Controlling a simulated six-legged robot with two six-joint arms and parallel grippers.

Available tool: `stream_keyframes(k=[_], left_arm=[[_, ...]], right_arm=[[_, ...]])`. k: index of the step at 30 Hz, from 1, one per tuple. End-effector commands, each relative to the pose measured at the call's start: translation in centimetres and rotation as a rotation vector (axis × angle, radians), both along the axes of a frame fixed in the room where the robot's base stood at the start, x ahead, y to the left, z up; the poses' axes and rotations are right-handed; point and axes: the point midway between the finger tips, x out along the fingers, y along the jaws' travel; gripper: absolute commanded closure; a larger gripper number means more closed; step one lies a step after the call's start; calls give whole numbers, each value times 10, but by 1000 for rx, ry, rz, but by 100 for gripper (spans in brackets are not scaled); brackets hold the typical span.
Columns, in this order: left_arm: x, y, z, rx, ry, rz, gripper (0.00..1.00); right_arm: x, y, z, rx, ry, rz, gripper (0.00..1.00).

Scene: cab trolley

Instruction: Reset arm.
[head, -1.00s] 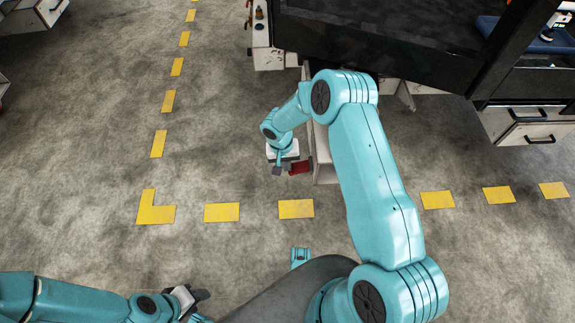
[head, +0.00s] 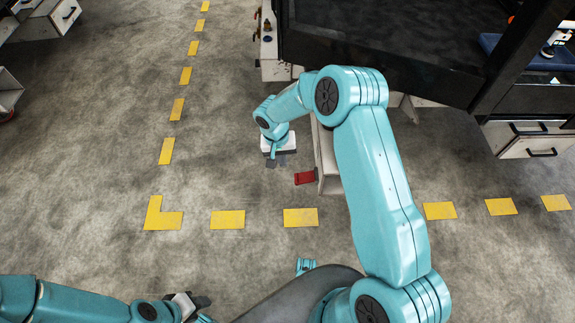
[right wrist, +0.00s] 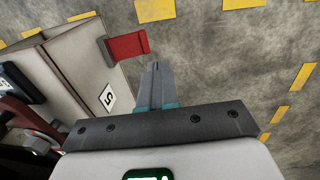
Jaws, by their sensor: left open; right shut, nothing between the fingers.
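My right arm reaches forward across the head view, bent at its elbow. Its gripper (head: 276,161) is above the floor, left of a red handle (head: 305,178), with a small gap between them. In the right wrist view the fingers (right wrist: 156,68) are pressed together with nothing between them. The red handle (right wrist: 129,46) is just left of the fingertips there, on a pale trolley (right wrist: 85,62) marked with a "5". My left gripper (head: 204,301) is open and empty at the bottom left of the head view, low over the floor.
A large dark cab part (head: 385,45) stands at the top, partly behind my right arm. A white drawer unit (head: 530,140) is at the right, and another cabinet (head: 62,14) is at the top left. Yellow floor marks (head: 228,219) run across open grey floor at left.

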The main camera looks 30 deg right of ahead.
Motion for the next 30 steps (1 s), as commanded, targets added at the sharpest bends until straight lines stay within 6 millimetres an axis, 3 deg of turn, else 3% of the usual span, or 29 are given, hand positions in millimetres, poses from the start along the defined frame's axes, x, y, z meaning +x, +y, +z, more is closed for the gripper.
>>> stream_keyframes(k=[1,6,17,20,23,25,27,30], left_arm=[[0,0,5,0,0,0,57],[0,0,10,0,0,0,57],[0,0,10,0,0,0,57],[0,0,10,0,0,0,57],[0,0,10,0,0,0,57],[0,0,10,0,0,0,57],[0,0,10,0,0,0,57],[0,0,10,0,0,0,57]], right_arm=[[3,3,13,0,-4,0,100],[6,8,33,0,-4,-1,100],[2,10,34,2,13,0,100],[-28,22,18,25,87,9,100],[-81,57,-8,129,175,24,100],[-125,90,-24,241,211,55,100],[-165,121,-34,349,215,88,100],[-210,152,-37,457,180,126,100]])
